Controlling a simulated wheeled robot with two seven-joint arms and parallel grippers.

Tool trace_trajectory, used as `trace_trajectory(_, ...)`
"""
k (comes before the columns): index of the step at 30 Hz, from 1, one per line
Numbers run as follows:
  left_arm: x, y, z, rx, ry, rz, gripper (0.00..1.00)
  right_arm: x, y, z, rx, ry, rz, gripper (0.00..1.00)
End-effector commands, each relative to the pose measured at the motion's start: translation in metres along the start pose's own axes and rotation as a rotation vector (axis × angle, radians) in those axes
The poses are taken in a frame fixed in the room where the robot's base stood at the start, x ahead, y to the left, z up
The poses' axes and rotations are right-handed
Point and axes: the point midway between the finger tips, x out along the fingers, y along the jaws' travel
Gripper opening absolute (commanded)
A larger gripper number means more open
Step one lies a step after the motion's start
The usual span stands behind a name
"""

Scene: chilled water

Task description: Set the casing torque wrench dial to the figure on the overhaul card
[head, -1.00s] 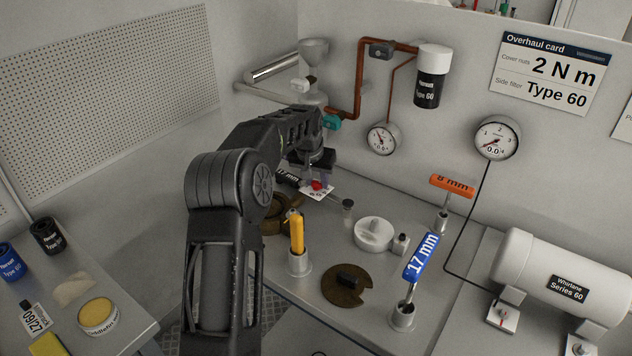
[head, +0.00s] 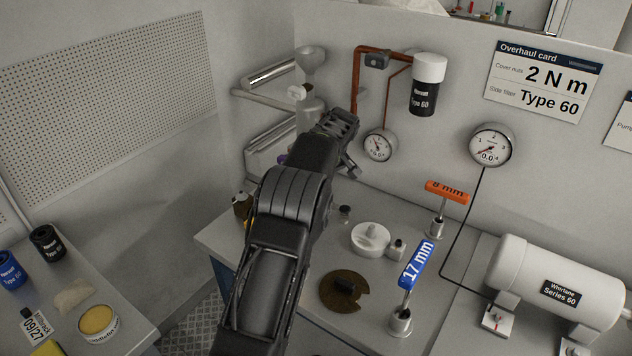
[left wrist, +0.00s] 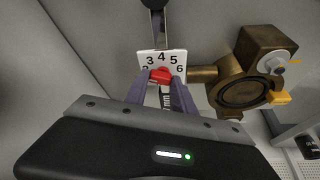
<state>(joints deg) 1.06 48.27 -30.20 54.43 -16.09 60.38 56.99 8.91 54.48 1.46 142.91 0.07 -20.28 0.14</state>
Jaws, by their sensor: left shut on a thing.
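The overhaul card (head: 543,82) on the back wall reads 2 N m for cover nuts and Type 60 for side filter. In the left wrist view, the torque wrench's white dial plate (left wrist: 177,56) shows figures around 3, 4, 5 and 6. A red knob (left wrist: 161,75) sits at its lower edge; I cannot tell which figure it points to. My left gripper (left wrist: 160,82) is shut on the red knob, one finger on each side. In the head view my left arm hides the dial and the fingertips. My right gripper is in neither view.
A brass casing (left wrist: 240,90) lies right of the dial. On the bench stand a blue 17 mm driver (head: 416,265), an orange 8 mm driver (head: 447,191), a white cap (head: 370,238) and a brown disc (head: 335,294). A pump (head: 560,275) is at right.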

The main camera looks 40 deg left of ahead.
Motion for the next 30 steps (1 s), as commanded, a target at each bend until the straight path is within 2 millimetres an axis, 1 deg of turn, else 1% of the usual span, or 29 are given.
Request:
trace_trajectory(1, -0.0017, 0.001, -0.0006, -0.023, 0.0, -0.011, 0.0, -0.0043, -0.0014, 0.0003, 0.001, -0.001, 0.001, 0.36)
trace_trajectory(3, -0.0017, 0.0012, -0.0007, -0.058, 0.0, -0.024, 0.0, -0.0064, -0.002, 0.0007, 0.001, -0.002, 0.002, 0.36)
trace_trajectory(9, -0.0002, 0.0012, -0.0004, -0.118, -0.001, -0.049, 0.0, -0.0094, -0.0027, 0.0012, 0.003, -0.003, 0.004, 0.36)
trace_trajectory(23, 0.0007, 0.0009, -0.0002, -0.134, -0.002, -0.055, 0.0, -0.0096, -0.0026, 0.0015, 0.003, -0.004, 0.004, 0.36)
trace_trajectory(24, 0.0007, 0.0009, -0.0002, -0.134, -0.002, -0.055, 0.33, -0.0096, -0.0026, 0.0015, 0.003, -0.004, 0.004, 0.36)
trace_trajectory(30, 0.0006, 0.001, -0.0003, -0.133, -0.002, -0.055, 0.49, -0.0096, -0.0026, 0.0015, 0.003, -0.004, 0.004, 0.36)
